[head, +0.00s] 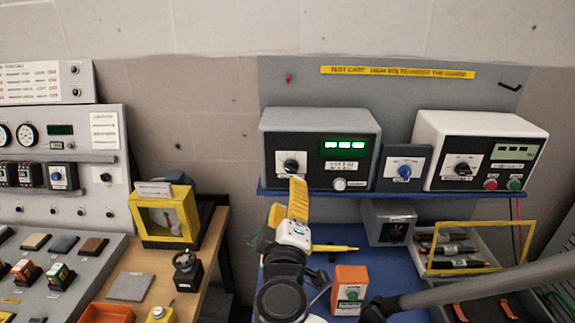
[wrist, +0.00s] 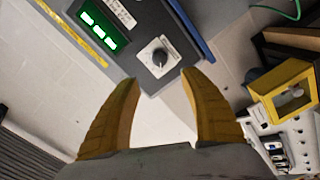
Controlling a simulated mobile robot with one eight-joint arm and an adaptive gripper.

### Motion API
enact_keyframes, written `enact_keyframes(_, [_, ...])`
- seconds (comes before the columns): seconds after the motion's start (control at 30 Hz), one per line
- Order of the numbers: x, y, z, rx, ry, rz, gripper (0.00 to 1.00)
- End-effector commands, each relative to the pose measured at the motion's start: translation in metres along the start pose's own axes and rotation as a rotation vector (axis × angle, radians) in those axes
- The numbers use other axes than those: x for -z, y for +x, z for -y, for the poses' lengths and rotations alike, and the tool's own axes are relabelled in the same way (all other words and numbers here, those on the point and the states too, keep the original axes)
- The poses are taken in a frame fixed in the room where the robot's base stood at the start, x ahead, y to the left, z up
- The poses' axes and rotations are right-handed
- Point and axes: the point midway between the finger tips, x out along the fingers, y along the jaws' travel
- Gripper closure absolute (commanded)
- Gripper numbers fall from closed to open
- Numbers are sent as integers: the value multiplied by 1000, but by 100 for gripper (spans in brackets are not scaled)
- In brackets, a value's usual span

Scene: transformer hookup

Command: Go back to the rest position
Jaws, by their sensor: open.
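My gripper (head: 322,222) has yellow fingers and stands in front of the test cart, below the grey instrument box (head: 272,135) with the lit green display. In the wrist view my gripper (wrist: 161,95) shows its two yellow fingers spread wide apart with nothing between them. Beyond the fingertips, the wrist view shows the black dial (wrist: 160,57) of that grey box and its green display (wrist: 98,31). The fingers look apart from the box.
A blue shelf (head: 390,194) holds a blue-knobbed box (head: 404,169) and a white instrument (head: 480,150). A yellow-framed case (head: 168,215) is at left; a yellow-rimmed tray (head: 500,268) is at right.

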Motion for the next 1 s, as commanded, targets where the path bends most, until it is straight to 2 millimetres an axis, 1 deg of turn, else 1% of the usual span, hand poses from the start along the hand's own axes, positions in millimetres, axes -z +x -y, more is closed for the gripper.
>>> enact_keyframes(0.07, [-1,0,0,1,2,4,48])
enact_keyframes(0.17, [-19,3,-6,17,27,54,48])
enact_keyframes(0.27, [-67,4,-17,65,104,192,48])
enact_keyframes(0.3, [-94,1,-21,94,152,269,48])
enact_keyframes(0.37, [-135,-10,-26,147,238,393,48])
enact_keyframes(0.4, [-160,-21,-27,187,306,473,48])
enact_keyframes(0.43, [-177,-32,-27,218,358,531,48])
enact_keyframes(0.47, [-191,-42,-26,249,412,583,48])
enact_keyframes(0.5, [-206,-58,-23,290,486,645,48])
enact_keyframes(0.53, [-215,-70,-21,319,540,685,48])
enact_keyframes(0.6, [-227,-96,-15,384,662,757,48])
enact_keyframes(0.7, [-230,-125,-8,457,810,814,48])
enact_keyframes(0.73, [-229,-131,-6,474,844,823,48])
enact_keyframes(0.8, [-226,-141,-3,503,907,834,48])
enact_keyframes(0.87, [-224,-147,-2,519,941,839,48])
enact_keyframes(1.0, [-221,-150,-1,532,965,840,48])
